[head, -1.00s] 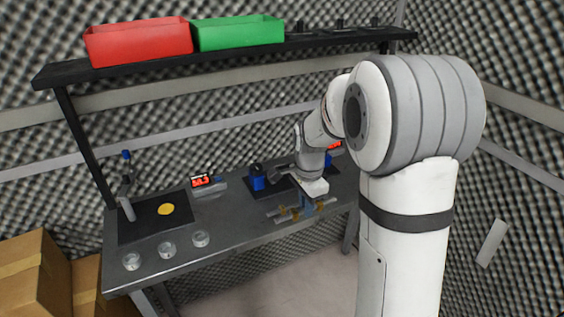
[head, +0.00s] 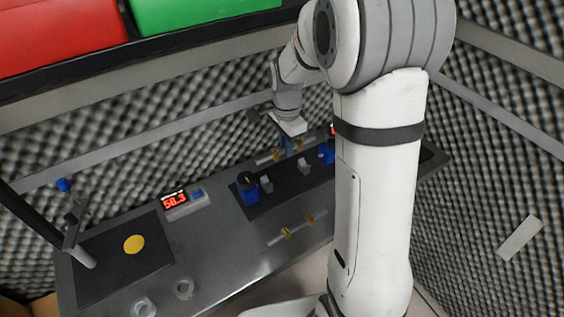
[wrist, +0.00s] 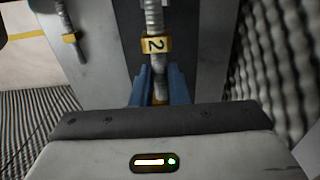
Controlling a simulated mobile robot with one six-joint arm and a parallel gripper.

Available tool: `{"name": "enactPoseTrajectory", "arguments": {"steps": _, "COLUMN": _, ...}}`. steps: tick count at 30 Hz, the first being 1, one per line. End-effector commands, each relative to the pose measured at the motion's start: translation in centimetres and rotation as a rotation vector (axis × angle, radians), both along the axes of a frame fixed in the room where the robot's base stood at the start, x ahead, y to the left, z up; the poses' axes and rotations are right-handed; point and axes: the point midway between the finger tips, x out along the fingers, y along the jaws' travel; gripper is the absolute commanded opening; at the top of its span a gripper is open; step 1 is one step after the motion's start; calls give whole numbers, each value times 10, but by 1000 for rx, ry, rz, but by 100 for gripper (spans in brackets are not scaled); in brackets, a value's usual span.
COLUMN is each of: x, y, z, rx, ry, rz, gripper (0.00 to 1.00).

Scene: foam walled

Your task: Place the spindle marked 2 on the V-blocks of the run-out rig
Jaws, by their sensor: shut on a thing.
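My gripper (head: 287,146) has blue fingers shut on the spindle marked 2 (wrist: 155,44), a grey threaded shaft with gold collars. In the wrist view the "2" collar is just beyond the fingers (wrist: 155,85). In the head view the held spindle (head: 275,155) is up in the air, over or behind the run-out rig. The rig is a black base (head: 285,194) with two grey V-blocks, left (head: 267,185) and right (head: 304,166), between blue end parts (head: 247,190). Its V-blocks look empty. Height and alignment over them are hard to tell.
Another gold-collared spindle (head: 297,229) lies on the bench (head: 240,262) in front of the rig. Left are a display reading 58.3 (head: 174,200), a black mat with a yellow disc (head: 133,244) and glass dishes (head: 184,289). A shelf with red and green bins (head: 200,12) hangs above.

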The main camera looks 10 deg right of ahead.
Motion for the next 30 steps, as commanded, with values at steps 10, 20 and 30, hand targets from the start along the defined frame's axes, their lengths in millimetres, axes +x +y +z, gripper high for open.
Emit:
{"name": "enactPoseTrajectory", "arguments": {"steps": 10, "x": 0, "y": 1, "z": -52, "rx": 0, "ry": 2, "rz": 3, "gripper": 0}}
{"name": "enactPoseTrajectory", "arguments": {"steps": 20, "x": -1, "y": 1, "z": -89, "rx": 0, "ry": 2, "rz": 1, "gripper": 0}}
{"name": "enactPoseTrajectory", "arguments": {"steps": 30, "x": -1, "y": -1, "z": -93, "rx": 0, "ry": 1, "rz": -1, "gripper": 15}}
